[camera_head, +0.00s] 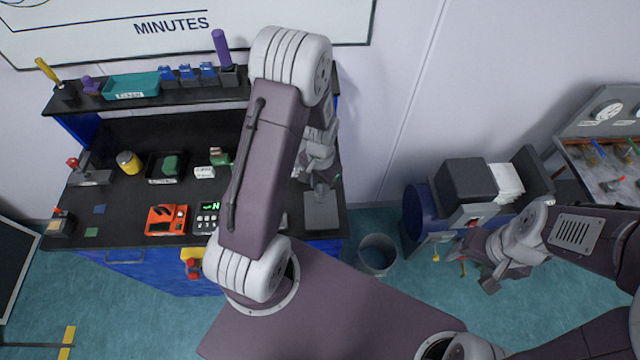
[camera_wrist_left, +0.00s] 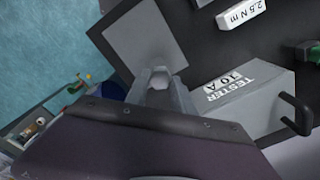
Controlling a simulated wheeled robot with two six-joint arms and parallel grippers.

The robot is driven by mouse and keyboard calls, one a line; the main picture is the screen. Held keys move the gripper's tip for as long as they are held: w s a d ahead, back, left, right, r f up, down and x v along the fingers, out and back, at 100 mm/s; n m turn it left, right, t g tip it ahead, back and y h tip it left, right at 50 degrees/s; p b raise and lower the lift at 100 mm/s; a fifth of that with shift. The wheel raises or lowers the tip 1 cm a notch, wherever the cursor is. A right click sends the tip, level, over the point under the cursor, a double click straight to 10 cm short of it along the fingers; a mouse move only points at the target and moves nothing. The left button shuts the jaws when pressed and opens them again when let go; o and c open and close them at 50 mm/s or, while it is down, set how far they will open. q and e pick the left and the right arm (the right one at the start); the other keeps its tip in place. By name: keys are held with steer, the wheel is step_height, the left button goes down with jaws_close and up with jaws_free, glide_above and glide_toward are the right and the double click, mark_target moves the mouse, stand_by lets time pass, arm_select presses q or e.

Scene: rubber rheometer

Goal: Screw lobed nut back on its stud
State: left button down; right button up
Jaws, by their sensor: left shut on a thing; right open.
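My left gripper (camera_head: 322,183) is over the right end of the black bench, near a grey plate (camera_head: 321,212). In the left wrist view its fingers (camera_wrist_left: 160,78) are closed around a small grey thing, mostly hidden between them. I cannot tell its shape well enough to call it the lobed nut. The grey tester box (camera_wrist_left: 245,95), labelled 10 A and with a black handle, is beside the fingers. No stud can be made out; my left arm covers part of the bench. My right gripper (camera_head: 478,264) is open, low at the right, away from the bench.
The bench (camera_head: 130,190) holds a red device (camera_head: 166,219), a yellow can (camera_head: 128,162) and a black tray (camera_head: 164,168). A shelf above carries a teal tray (camera_head: 131,86). A bin (camera_head: 377,254) and a blue drum (camera_head: 416,210) stand right of the bench.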

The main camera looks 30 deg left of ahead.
arm_select(q)
steer(key=shift+f, duration=0.2)
steer(key=shift+f+b, duration=1.1)
steer(key=shift+f, duration=0.05)
steer(key=c, duration=1)
jaws_free()
steer(key=shift+r, duration=0.1)
jaws_close()
steer(key=shift+r+m+p, duration=0.15)
steer(key=shift+m+p, duration=0.3)
steer(key=shift+m, duration=1.95)
